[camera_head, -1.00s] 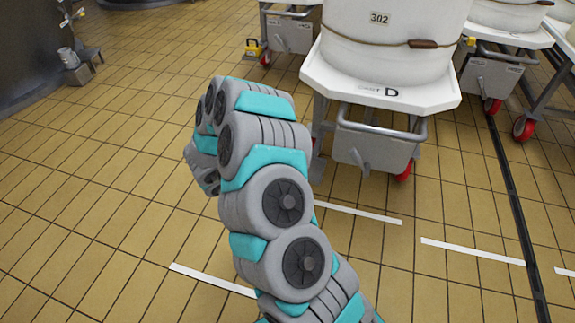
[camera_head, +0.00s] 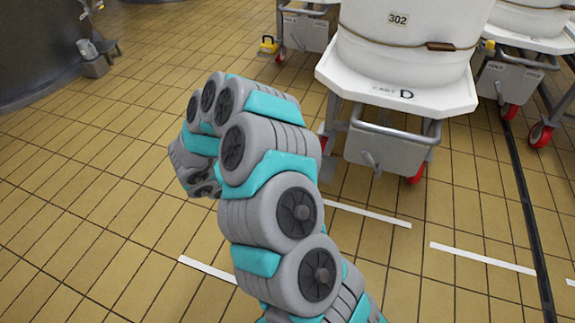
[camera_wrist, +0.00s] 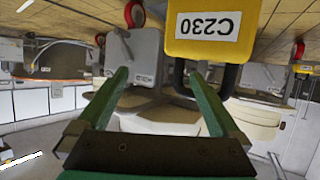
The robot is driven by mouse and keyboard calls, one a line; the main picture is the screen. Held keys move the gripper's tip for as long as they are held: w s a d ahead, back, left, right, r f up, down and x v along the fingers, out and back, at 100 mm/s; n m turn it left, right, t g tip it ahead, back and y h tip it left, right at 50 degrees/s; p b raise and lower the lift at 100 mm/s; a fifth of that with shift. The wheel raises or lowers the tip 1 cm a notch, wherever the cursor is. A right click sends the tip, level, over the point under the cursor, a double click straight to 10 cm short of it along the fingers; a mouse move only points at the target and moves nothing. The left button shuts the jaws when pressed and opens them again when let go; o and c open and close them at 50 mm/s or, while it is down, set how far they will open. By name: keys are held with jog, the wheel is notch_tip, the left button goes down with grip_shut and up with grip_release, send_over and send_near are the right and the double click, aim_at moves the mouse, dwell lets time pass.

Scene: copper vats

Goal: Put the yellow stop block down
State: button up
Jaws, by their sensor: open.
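The yellow stop block (camera_wrist: 212,35) shows large and close at the top of the wrist view, with a white C230 label. Its black handle (camera_wrist: 230,82) points down in that picture, which shows the room upside down. My gripper (camera_wrist: 158,78) is open, its two green fingers apart. The right finger overlaps the handle in the picture; I cannot tell whether they touch. In the head view my arm hides the fingers, and this block cannot be made out near them.
In the head view, cart D (camera_head: 395,92) carries a white vat (camera_head: 410,35). Another yellow block (camera_head: 268,45) with a handle is on the floor by a cart behind. A dark vat (camera_head: 40,45) stands upper left. Tiled floor at left is clear.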

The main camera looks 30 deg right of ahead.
jog(key=shift+a, duration=0.1)
grip_shut()
dwell(0.8)
jog(key=shift+r, duration=0.1)
dwell(0.8)
jog(key=w+a+r+n+t+y+p, duration=0.1)
jog(key=w+a+r+n+t+y, duration=0.3)
jog(key=w+r, duration=0.5)
jog(key=w+a+r+n+t+y+p, duration=0.1)
jog(key=w+a+r+n+t+p, duration=0.1)
jog(key=w+a+r+n+t, duration=0.65)
notch_tip(320, 180, up, 11)
jog(key=s+a+y, duration=0.2)
jog(key=s+y, duration=0.1)
jog(key=y, duration=0.2)
notch_tip(320, 180, down, 14)
jog(key=w+n+y, duration=0.2)
jog(key=n+y, duration=0.1)
jog(key=n, duration=0.1)
jog(key=shift+w+a+y+p, duration=0.15)
jog(key=shift+w+y+p, duration=0.15)
jog(key=shift+w+p, duration=0.1)
